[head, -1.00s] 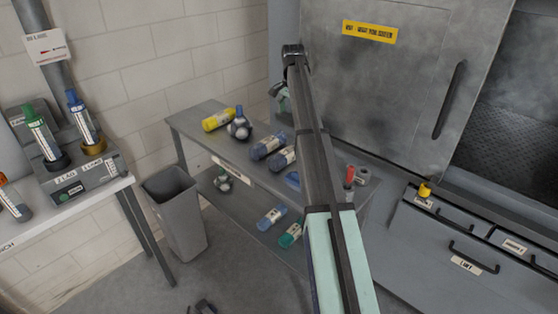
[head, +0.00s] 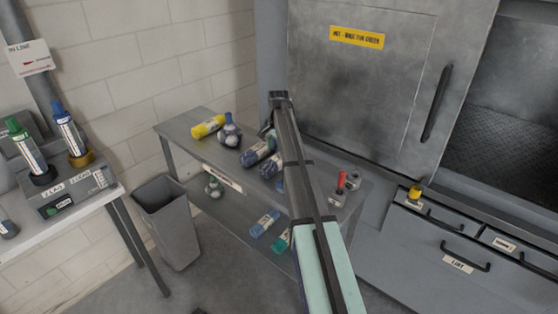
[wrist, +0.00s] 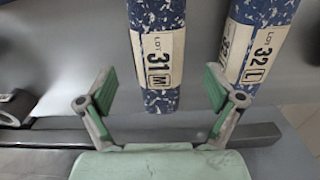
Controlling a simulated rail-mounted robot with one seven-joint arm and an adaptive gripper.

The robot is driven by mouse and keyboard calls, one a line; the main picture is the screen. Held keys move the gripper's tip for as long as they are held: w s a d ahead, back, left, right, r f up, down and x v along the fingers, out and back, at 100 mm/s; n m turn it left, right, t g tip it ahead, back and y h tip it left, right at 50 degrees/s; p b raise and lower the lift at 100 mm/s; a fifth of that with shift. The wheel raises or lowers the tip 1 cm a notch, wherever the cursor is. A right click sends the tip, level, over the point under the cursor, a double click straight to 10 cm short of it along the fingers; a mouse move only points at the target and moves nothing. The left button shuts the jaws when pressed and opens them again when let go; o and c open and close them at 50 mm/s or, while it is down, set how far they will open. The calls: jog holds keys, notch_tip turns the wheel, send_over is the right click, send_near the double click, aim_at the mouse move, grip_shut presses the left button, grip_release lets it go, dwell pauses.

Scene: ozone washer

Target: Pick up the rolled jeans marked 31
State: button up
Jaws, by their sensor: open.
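The rolled jeans marked 31 (wrist: 156,82) are a dark blue speckled roll with a cream label reading LOT 31 M in the wrist view. My gripper (wrist: 160,84) is open, with one green-padded finger on each side of the near end of this roll in the picture. I cannot tell whether the fingers are at its height. A second roll marked 32 (wrist: 258,45) lies just to the right, and the right finger overlaps its near end in the picture. In the head view my arm hides most of the gripper, and the roll numbers are unreadable.
A red-topped item (head: 341,182) stands at right. A grey bin (head: 170,220) stands left, and a large metal cabinet (head: 385,80) rises behind.

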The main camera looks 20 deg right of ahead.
aim_at(279, 156)
jog(key=shift+d+f+p, duration=0.1)
jog(key=shift+f+p, duration=1.15)
jog(key=shift+f, duration=1.55)
jog(key=c, duration=1.6)
